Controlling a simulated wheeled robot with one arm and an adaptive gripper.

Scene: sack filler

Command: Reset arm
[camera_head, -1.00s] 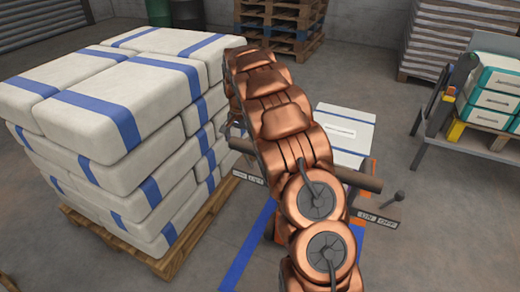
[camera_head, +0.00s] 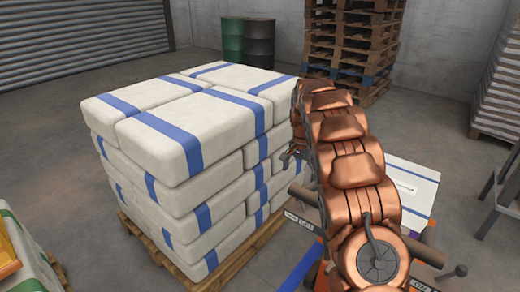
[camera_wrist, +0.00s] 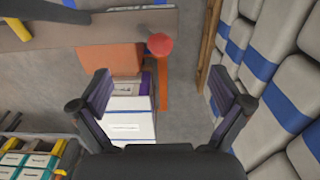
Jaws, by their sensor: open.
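My arm, copper-coloured and segmented, reaches forward through the right of the head view. My gripper (camera_wrist: 166,95) shows in the wrist view with its two dark fingers wide apart and nothing between them touching either pad. In the head view the gripper (camera_head: 294,154) is mostly hidden behind the arm, beside the stacked sacks. Below the fingers in the wrist view is a white sack with a blue stripe (camera_wrist: 130,122). The same white sack (camera_head: 412,182) shows right of my arm in the head view.
White sacks with blue bands (camera_head: 190,130) are stacked on a wooden pallet (camera_head: 205,276), close left of my arm. An orange machine with a red button (camera_wrist: 159,44) is below the gripper. Stacked pallets (camera_head: 350,45) and drums (camera_head: 259,43) stand behind.

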